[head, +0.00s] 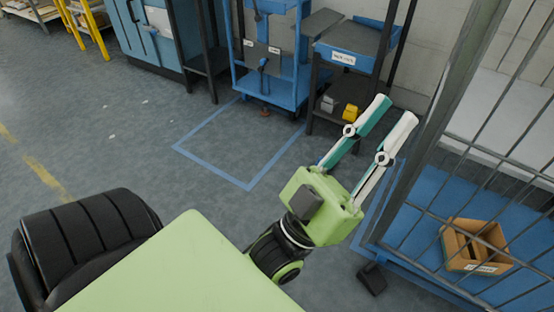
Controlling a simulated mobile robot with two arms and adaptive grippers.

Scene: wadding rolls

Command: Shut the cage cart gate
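The cage cart (411,205) stands at the right, cut off by the picture's edge. It has a grey barred frame and a blue floor. A grey upright (441,118) forms the near left edge of the bars. I cannot tell whether this barred panel is the gate or a fixed side. My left gripper (394,110) is just left of that upright, its two white and teal fingers pointing up and right. The fingers are apart with nothing between them. No contact with the cart shows. My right gripper is out of view.
An open cardboard box (458,248) lies on the cart's floor behind the bars. The floor left of my arm is clear, with a blue-taped outline.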

